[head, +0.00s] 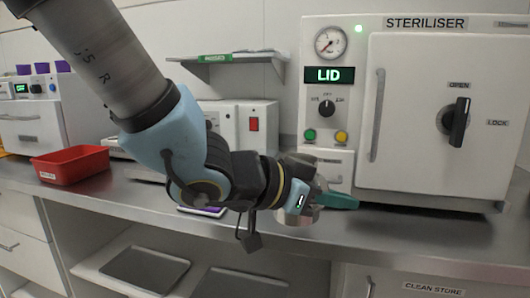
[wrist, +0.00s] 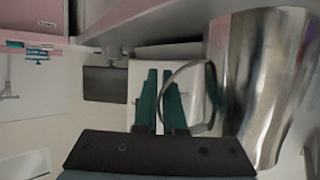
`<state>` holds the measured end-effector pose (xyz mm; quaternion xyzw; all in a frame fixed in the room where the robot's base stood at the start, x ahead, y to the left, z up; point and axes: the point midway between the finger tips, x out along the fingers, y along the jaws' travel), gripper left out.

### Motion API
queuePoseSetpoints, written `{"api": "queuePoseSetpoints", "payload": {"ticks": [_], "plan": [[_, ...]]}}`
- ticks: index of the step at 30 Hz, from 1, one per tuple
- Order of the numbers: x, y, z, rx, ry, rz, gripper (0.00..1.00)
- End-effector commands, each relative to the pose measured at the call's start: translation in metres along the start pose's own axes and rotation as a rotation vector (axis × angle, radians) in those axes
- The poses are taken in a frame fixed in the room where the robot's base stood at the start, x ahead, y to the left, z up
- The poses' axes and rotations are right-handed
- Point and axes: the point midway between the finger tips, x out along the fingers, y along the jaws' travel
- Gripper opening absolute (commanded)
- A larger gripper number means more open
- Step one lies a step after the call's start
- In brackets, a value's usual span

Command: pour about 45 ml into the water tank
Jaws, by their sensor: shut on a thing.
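My gripper (head: 338,200) has green fingers and is shut on the handle of a shiny metal jug (head: 292,217), in front of the steriliser above the counter. In the wrist view the fingers (wrist: 163,95) are at the looped handle (wrist: 188,98), and the jug's body (wrist: 262,75) fills the right side. In the head view my wrist hides most of the jug. Its contents do not show, and I cannot tell how far it is tilted. The steriliser (head: 405,55) has a lit LID display (head: 329,75). I cannot make out a water tank or its opening.
The steriliser door (head: 420,150) is closed. A red tray (head: 70,165) stands on the left of the metal counter (head: 430,228). A white device (head: 250,125) with a red switch stands behind my arm. A shelf (head: 225,60) hangs above it. The counter's front right is clear.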

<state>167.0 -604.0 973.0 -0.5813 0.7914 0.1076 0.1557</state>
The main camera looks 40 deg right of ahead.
Motion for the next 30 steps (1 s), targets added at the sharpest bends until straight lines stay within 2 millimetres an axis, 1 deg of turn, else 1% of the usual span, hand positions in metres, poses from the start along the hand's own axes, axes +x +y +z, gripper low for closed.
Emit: {"api": "queuePoseSetpoints", "payload": {"ticks": [1,5,11,20,30], "plan": [[-0.002,-0.001,-0.006,-0.009,0.0,0.006,0.0],[-0.006,-0.004,-0.013,-0.042,0.004,0.031,0.0],[-0.013,-0.011,-0.027,-0.139,0.004,0.079,0.0],[-0.023,-0.027,-0.049,-0.316,0.007,0.157,0.0],[-0.034,-0.052,-0.073,-0.519,0.012,0.239,0.0]]}}
